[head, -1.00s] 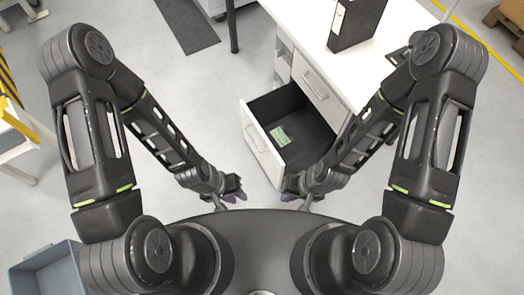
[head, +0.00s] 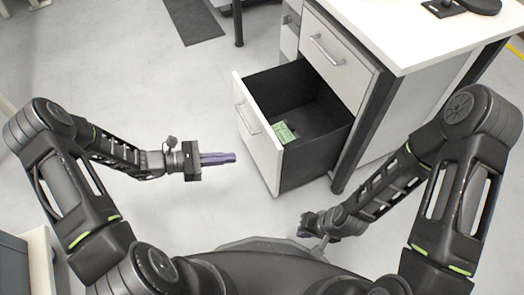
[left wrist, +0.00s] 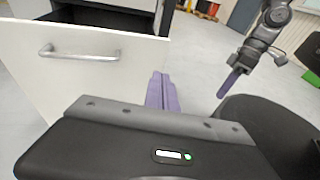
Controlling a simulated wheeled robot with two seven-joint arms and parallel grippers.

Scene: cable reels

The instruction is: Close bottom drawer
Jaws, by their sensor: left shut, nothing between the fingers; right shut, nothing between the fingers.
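The bottom drawer (head: 258,140) is pulled out of the white desk cabinet, its white front facing left with a metal handle (head: 247,119). A green item (head: 283,132) lies inside it. My left gripper (head: 232,158) is shut and empty, its purple fingers pointing right, just left of the drawer front and apart from it. In the left wrist view the drawer front (left wrist: 90,60) is ahead on the left, beside my purple fingers (left wrist: 161,92). My right gripper (head: 302,233) is shut and empty, low, below the drawer's near side. It also shows in the left wrist view (left wrist: 226,88).
The closed upper drawer (head: 330,58) sits above the open one, under the white desk top (head: 420,30). A dark mat (head: 192,20) lies on the floor at the back. The floor left of the drawer is clear.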

